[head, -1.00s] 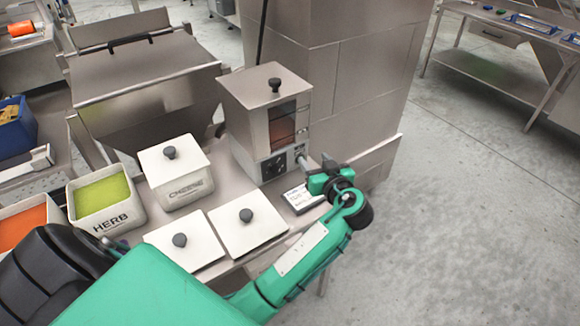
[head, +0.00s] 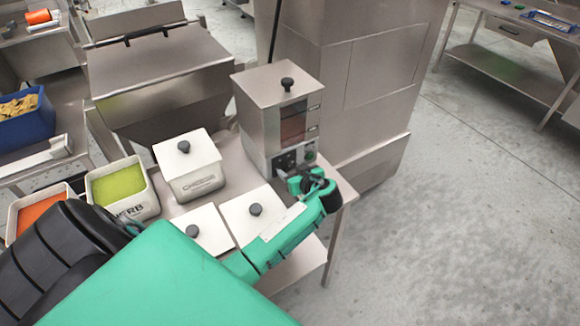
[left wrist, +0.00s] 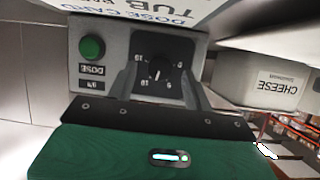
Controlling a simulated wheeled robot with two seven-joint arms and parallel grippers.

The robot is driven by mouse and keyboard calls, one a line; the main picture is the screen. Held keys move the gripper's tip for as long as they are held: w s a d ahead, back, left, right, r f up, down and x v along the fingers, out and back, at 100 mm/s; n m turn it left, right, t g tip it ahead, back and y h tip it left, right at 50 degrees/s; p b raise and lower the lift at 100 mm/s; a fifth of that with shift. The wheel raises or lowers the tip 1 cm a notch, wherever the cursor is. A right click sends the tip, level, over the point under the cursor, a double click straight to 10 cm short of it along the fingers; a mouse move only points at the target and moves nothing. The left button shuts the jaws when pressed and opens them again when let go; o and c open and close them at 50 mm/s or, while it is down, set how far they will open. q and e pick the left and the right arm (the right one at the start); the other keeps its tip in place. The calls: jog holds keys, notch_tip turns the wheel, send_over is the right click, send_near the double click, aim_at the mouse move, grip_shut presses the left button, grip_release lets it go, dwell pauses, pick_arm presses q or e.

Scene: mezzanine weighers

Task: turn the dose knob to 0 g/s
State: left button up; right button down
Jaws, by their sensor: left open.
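The dose knob (left wrist: 160,69) is a black round knob on a black dial panel, seen upside down in the left wrist view. Its white pointer mark points down in the picture; the scale numbers are small and hard to read. The panel belongs to the steel dosing machine (head: 268,120). My left gripper (left wrist: 160,82) is open, with one finger on each side of the knob; contact cannot be told. In the head view my left gripper (head: 297,184) is in front of the machine's lower front. My right gripper is out of view.
A green button (left wrist: 92,47) sits beside the dial. A dose card (left wrist: 165,18) is close by. A lidded cheese tub (head: 190,170), a herb tub (head: 125,200) and white lids (head: 254,212) crowd the table. Open floor (head: 450,220) lies to the right.

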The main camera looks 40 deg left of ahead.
pick_arm(q)
jog(key=shift+x, duration=0.8)
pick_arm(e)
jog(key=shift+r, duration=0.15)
